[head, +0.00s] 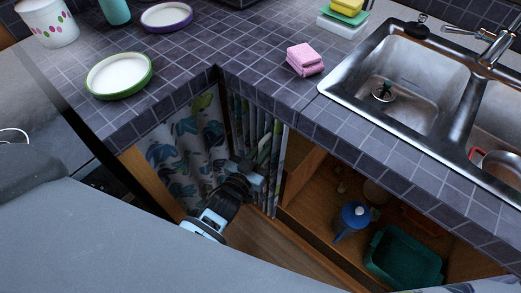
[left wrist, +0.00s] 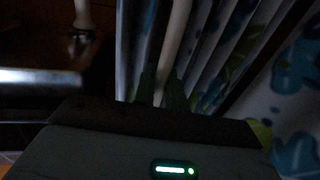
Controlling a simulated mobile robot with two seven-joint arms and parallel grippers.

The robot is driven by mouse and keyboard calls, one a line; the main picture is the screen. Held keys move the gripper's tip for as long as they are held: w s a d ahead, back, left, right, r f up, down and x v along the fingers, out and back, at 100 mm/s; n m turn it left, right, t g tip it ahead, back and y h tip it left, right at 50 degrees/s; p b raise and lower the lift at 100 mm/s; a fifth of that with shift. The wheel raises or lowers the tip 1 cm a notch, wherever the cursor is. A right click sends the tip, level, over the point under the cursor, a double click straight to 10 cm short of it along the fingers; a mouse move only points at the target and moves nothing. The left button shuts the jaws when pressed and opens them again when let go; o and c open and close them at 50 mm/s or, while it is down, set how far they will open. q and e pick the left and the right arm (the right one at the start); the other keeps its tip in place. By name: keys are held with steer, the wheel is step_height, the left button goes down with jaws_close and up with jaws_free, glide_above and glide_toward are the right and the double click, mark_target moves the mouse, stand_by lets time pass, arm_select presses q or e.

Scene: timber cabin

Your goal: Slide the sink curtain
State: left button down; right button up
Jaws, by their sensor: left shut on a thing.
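The sink curtain (head: 270,150) hangs in tight vertical folds under the counter, at the left end of the open space below the sink. My left gripper (head: 259,182) is at the lower part of these folds and is shut on the curtain. In the left wrist view the pale folds (left wrist: 206,50) rise in front of the dark fingers (left wrist: 163,92), with one fold between them. The exact grip is dark and hard to make out. A second leaf-print cloth (head: 190,145) hangs to the left, around the counter corner. My right gripper is not in view.
The space under the sink is open, with a blue jug (head: 352,217) and a green tub (head: 402,260) on its wooden floor. Above are the tiled counter (head: 240,50), pink sponges (head: 305,59), a green-rimmed plate (head: 119,75) and the steel sink (head: 400,80).

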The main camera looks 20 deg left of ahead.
arm_select(q)
steer(key=shift+w+a, duration=0.35)
steer(key=shift+a, duration=0.6)
steer(key=shift+w+a, duration=0.3)
steer(key=shift+a, duration=0.6)
steer(key=c, duration=1.6)
jaws_free()
steer(key=shift+a, duration=0.1)
steer(key=shift+o, duration=0.2)
steer(key=shift+s, duration=0.55)
steer(key=s+a, duration=0.1)
steer(key=s, duration=0.5)
steer(key=shift+s+p, duration=0.3)
